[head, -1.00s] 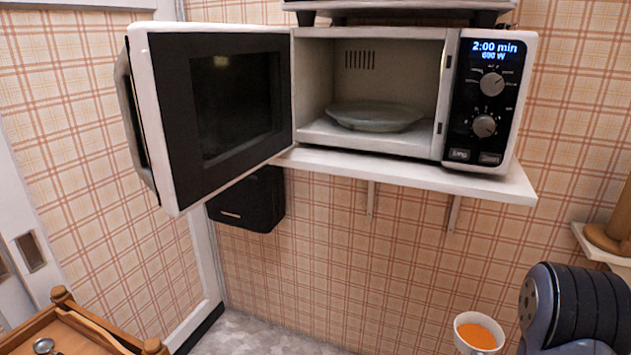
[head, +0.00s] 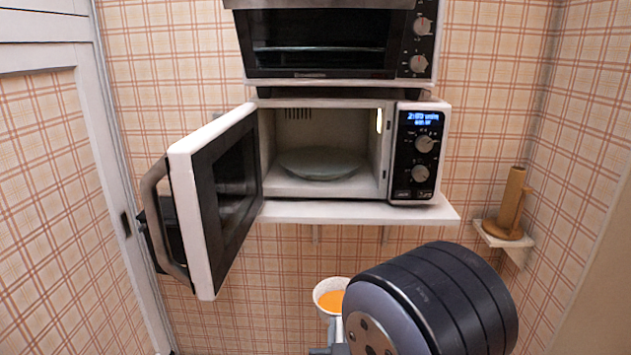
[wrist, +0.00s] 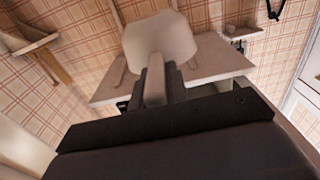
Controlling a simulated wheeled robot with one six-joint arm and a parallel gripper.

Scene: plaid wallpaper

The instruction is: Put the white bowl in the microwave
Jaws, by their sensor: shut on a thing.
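The white bowl (head: 321,304) with orange food in it is upright in the head view, below and in front of the microwave (head: 430,150). My gripper (wrist: 158,80) is shut on the bowl, whose pale outside (wrist: 160,38) shows in the wrist view. The gripper's fingers are mostly hidden behind my arm in the head view. The microwave door (head: 205,215) stands open to the left. Inside, a round glass plate (head: 322,163) lies on the floor of the empty cavity. The display is lit blue.
The microwave sits on a white wall shelf (head: 440,214). A toaster oven (head: 330,45) is on top of it. A wooden roll holder (head: 510,205) stands on a small corner shelf at right. The open door projects forward at left.

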